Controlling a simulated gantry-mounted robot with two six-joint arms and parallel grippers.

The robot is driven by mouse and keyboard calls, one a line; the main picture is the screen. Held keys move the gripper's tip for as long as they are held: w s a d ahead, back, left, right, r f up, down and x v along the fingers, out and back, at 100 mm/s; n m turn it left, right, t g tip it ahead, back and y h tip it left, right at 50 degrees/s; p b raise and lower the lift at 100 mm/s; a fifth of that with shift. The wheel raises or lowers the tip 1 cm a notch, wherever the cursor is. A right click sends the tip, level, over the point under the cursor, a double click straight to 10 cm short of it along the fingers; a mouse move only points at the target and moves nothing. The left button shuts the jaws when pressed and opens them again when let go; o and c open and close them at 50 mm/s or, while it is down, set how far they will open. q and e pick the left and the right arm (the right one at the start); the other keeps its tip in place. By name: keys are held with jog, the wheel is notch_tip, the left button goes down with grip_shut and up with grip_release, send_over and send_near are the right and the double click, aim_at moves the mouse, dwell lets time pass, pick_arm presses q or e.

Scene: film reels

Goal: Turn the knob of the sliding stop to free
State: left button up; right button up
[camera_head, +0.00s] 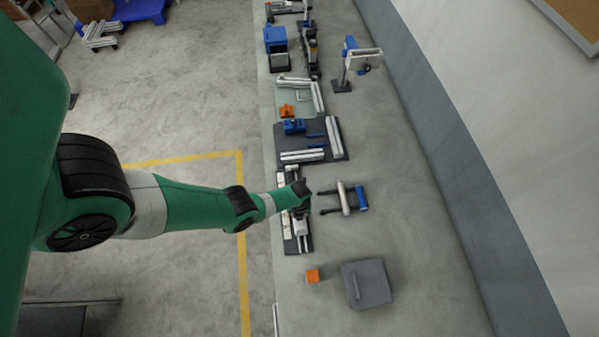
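A narrow dark plate with a silver rail (289,242) lies along the left part of the bench. A light block (300,228) sits on the rail and may be the sliding stop. I cannot make out its knob, which is too small or hidden by my arm. My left gripper (302,211) is over the middle of the rail, just above the block in the picture. My green wrist covers most of the gripper, so its fingers and any contact are unclear. My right gripper is not in view.
Right of the rail lies a frame with a white and a blue roller (361,196). A dark board (332,150) with blue and silver parts lies behind. The bench's right side is clear.

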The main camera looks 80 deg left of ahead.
pick_arm(q)
grip_shut()
